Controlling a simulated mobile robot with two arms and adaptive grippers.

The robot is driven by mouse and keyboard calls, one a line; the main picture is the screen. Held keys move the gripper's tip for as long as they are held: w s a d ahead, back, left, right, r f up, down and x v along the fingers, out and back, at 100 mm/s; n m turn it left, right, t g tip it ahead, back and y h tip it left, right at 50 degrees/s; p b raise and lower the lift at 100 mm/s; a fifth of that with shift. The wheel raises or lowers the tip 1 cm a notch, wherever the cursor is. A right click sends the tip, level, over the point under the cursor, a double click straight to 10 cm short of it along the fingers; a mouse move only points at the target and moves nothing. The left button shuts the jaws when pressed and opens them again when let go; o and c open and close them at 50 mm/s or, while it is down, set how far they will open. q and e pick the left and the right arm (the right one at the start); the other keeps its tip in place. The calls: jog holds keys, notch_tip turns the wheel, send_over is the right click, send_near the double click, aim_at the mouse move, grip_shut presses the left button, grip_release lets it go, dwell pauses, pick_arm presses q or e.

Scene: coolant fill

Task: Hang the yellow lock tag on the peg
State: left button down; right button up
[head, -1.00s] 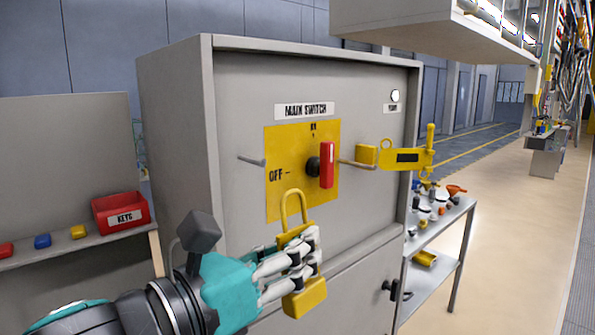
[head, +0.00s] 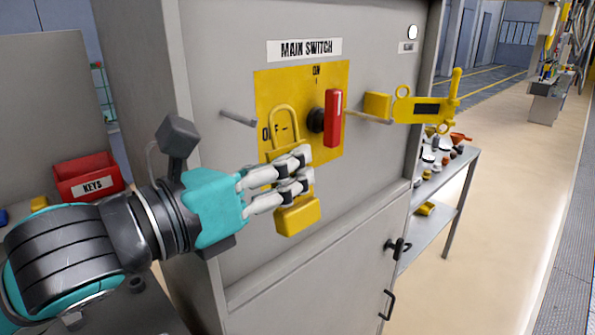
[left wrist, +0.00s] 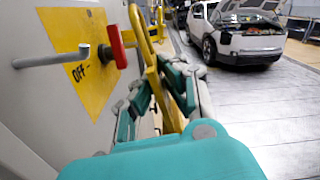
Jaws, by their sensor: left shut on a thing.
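The yellow lock tag (head: 297,218), shaped like a padlock with a tall loop on top, is in my left gripper (head: 303,168). The gripper is shut around its middle and holds it upright in front of the yellow switch plate (head: 335,82). In the head view the loop overlaps the plate's lower left part. The left wrist view also shows the peg (left wrist: 50,60) and the loop (left wrist: 142,38). My right gripper is not in view.
The red switch handle (head: 333,118) stands upright beside the loop. A second rod with a yellow hasp piece (head: 425,108) sticks out farther right. A red KEYS bin (head: 88,178) stands at left, and a cluttered metal table (head: 440,185) at right.

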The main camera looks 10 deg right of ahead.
pick_arm(q)
jog(key=w+a+f+b, duration=0.2)
jog(key=w+a, duration=0.2)
jog(key=w, duration=0.1)
jog(key=shift+w, duration=0.4)
dwell(0.5)
dwell(0.6)
jog(key=c, duration=1.4)
grip_release()
jog(key=shift+a, duration=0.15)
jog(key=v, duration=0.8)
